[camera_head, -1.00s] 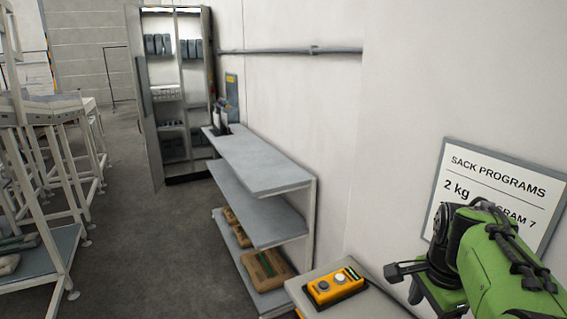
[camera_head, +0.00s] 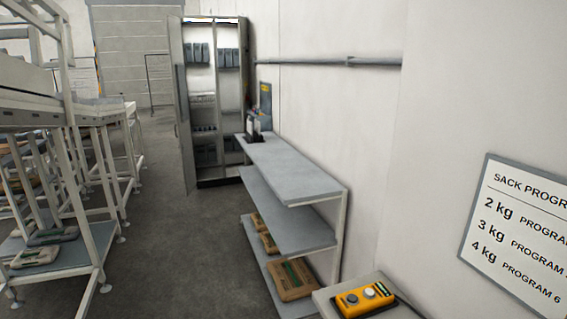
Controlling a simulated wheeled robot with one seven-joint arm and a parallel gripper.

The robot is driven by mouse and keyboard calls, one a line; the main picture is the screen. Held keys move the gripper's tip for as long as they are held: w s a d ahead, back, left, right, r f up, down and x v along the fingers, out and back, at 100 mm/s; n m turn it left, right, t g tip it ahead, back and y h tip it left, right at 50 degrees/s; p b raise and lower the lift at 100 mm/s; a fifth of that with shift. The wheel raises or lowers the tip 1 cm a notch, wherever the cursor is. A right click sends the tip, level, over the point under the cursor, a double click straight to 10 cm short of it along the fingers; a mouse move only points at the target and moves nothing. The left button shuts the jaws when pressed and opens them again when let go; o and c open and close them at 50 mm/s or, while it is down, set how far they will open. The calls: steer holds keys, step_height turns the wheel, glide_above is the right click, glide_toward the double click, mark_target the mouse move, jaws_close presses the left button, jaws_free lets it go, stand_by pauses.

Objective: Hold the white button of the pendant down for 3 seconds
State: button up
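The pendant (camera_head: 365,299) is a yellow-orange box lying on a light grey surface (camera_head: 328,299) at the bottom of the head view, right of centre. Its top carries a pale round button (camera_head: 370,292), which looks like the white one, and a darker grey round control (camera_head: 351,299) to its left. Nothing touches the pendant in this view. My gripper and arm are out of the picture.
A grey shelf unit (camera_head: 291,169) with several brown sacks (camera_head: 291,279) stands along the wall beyond the pendant. A sack-program sign (camera_head: 517,235) hangs at the right. An open cabinet (camera_head: 216,100) stands behind. The floor (camera_head: 185,255) to the left is clear.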

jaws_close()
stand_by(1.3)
